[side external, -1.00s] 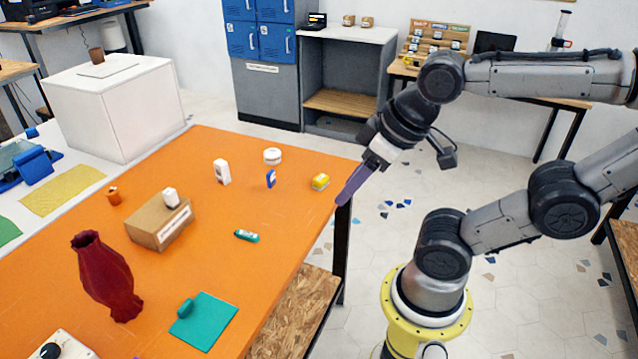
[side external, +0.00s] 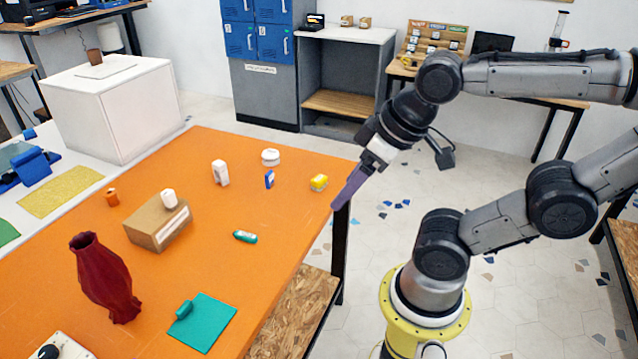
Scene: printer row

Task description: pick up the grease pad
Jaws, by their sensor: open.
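No thing on the orange table (side external: 205,268) is clearly marked as the grease pad, and I cannot tell which it is. Small things there include a round white tub (side external: 270,157), a yellow block (side external: 318,182), a blue piece (side external: 269,179), a white bottle (side external: 220,173) and a green tube (side external: 245,236). A flat teal mat (side external: 212,330) near the front edge has a small teal piece (side external: 184,310) on it. My gripper (side external: 337,204) has purple fingers and is open and empty, by the table's right corner, to the right of the yellow block.
A cardboard box (side external: 145,234) with a white item (side external: 169,198) on top stands mid-table. A tall dark red vase (side external: 104,280) stands in front of it, and a small orange pot (side external: 112,197) behind. A white box (side external: 115,110) stands at the back left. The table's middle right is clear.

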